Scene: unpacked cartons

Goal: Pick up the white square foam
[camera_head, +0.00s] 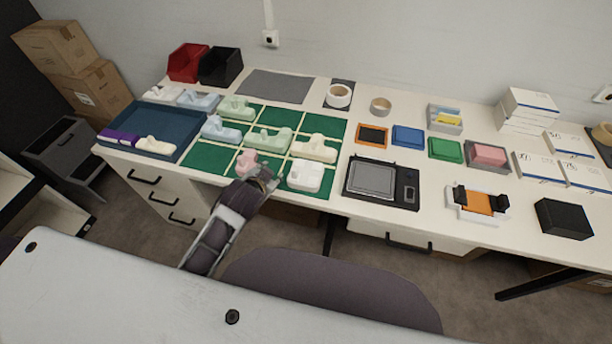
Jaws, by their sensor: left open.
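A white, squarish foam piece (304,176) with a raised top lies on the front right cell of the green mat (204,158). My left gripper (268,176) is open at the mat's front edge, just left of the white piece and apart from it. A pink foam piece (246,161) lies right behind the gripper, partly hidden by it; I cannot tell if they touch. My right gripper is not in view.
Pale green (268,139), cream (315,148) and light blue (221,129) foam pieces lie behind on the mat. A blue tray (187,119) stands left. A black scale (382,183) lies right of the white piece.

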